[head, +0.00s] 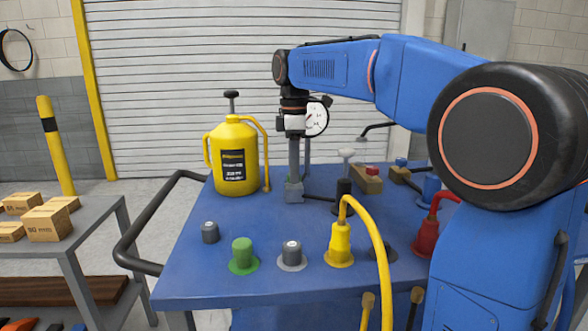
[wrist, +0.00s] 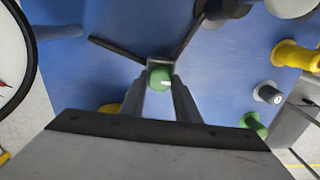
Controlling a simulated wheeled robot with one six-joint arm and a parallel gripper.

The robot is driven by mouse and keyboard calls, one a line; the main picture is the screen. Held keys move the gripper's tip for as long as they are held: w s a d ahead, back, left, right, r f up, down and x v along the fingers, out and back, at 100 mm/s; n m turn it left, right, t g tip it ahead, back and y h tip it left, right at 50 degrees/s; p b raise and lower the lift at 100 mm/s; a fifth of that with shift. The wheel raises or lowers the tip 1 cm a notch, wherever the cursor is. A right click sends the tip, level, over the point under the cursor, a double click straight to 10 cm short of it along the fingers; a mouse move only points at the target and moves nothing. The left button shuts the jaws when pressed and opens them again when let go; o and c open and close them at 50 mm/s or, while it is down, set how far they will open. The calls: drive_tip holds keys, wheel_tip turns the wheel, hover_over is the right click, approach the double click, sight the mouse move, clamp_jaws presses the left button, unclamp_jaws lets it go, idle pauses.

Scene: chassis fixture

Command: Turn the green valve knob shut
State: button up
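In the wrist view a round green knob (wrist: 159,78) with a white mark lies between the fingertips of my gripper (wrist: 162,84). A finger runs along each side of it, very close. I cannot tell whether the fingers press on it. In the head view my gripper (head: 294,188) points straight down over the back middle of the blue table, and the knob there is hidden behind it. A second green piece on a green base (head: 243,255) stands at the table's front left. It also shows in the wrist view (wrist: 252,122), apart from my gripper.
A yellow jug (head: 233,160) stands left of my gripper. A black post (head: 343,193) is close on its right, and a yellow fitting with a hose (head: 339,243) is in front. A grey knob (head: 291,255) and a dark grey one (head: 210,232) stand nearby.

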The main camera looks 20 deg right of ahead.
drive_tip(key=shift+m, duration=0.4)
drive_tip(key=m, duration=0.3)
drive_tip(key=shift+m, duration=0.4)
drive_tip(key=m, duration=0.8)
drive_tip(key=shift+m, duration=2.3)
drive_tip(key=o, duration=1.1)
drive_tip(key=shift+c, duration=0.2)
drive_tip(key=shift+r, duration=0.1)
